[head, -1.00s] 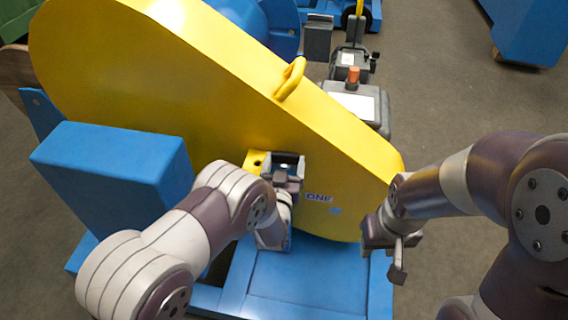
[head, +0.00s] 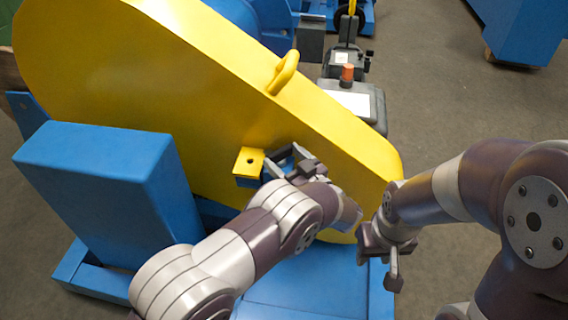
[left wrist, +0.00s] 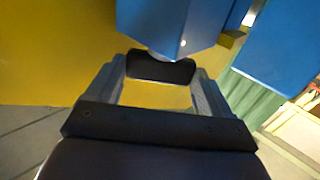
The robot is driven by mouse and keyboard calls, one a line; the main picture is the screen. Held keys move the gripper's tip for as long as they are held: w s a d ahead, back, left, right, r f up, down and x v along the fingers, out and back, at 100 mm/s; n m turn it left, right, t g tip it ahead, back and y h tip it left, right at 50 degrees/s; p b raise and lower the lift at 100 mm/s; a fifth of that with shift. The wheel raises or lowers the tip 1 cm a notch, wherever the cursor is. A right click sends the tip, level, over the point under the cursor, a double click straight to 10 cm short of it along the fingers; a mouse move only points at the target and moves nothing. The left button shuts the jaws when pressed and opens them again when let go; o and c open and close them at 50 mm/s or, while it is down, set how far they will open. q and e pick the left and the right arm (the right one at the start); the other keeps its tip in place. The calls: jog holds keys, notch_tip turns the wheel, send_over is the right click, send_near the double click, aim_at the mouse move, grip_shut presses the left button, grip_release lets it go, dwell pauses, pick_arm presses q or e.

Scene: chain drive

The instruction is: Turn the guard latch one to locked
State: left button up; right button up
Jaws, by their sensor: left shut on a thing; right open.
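The yellow guard (head: 200,90) fills the left and middle of the head view. Guard latch one is on its front face, with a yellow plate with a dark hole (head: 249,161) and a blue part (head: 246,182) below it. My left gripper (head: 285,160) is shut on the latch just right of that plate, and is tilted. The fingers and wrist hide most of the latch. The left wrist view shows a blue block (left wrist: 165,25) at my left fingers (left wrist: 160,75), with yellow behind. My right gripper (head: 385,255) is open and empty, right of the guard.
A blue box (head: 100,170) stands left of the latch, on a blue base frame (head: 315,285). A yellow loop handle (head: 284,72) sticks up from the guard. A grey unit with an orange button (head: 347,72) stands behind.

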pick_arm(q)
jog(key=shift+d+n+g+y+b, duration=0.1)
jog(key=shift+n+g+y+b, duration=0.2)
jog(key=shift+n+g+y, duration=0.35)
jog(key=o, duration=0.9)
jog(key=shift+o, duration=0.2)
